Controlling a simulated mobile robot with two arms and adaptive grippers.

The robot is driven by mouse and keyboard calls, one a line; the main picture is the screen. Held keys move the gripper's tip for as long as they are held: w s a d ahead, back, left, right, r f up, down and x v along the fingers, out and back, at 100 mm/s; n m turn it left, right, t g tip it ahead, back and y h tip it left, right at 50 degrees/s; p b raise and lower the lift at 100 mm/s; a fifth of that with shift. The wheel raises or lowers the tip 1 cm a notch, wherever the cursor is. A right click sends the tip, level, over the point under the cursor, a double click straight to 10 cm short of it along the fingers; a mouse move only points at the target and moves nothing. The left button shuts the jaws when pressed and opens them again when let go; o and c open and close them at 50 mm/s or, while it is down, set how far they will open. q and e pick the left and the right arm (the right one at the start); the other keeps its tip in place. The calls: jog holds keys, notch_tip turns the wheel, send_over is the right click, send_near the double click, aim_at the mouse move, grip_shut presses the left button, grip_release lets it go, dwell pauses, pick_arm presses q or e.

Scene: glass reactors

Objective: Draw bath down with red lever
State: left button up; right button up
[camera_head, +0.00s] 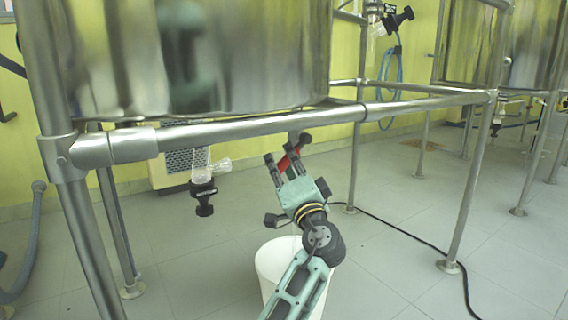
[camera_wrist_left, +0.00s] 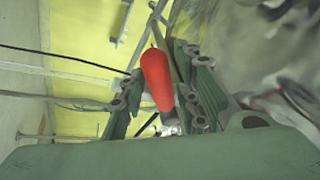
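The red lever (camera_head: 289,160) sits below the steel bath (camera_head: 200,60), under its front frame rail. My left gripper (camera_head: 282,159) reaches up to it from below, with its fingers on either side of it. In the left wrist view the red lever (camera_wrist_left: 157,78) lies between the two green fingers (camera_wrist_left: 160,95), which stand apart. I cannot tell whether either finger touches it. The valve body behind the lever is mostly hidden. My right gripper is not in view.
A white bucket (camera_head: 271,268) stands on the floor below, partly behind my left arm. A clear glass outlet with a black valve (camera_head: 203,197) hangs to the left. Steel legs (camera_head: 470,180) and a rail (camera_head: 240,129) frame the space. A black cable (camera_head: 420,240) crosses the floor.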

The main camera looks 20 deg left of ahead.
pick_arm(q)
jog(key=shift+o, duration=0.5)
jog(key=shift+r, duration=0.15)
jog(key=v, duration=1.2)
jog(key=shift+a, duration=0.1)
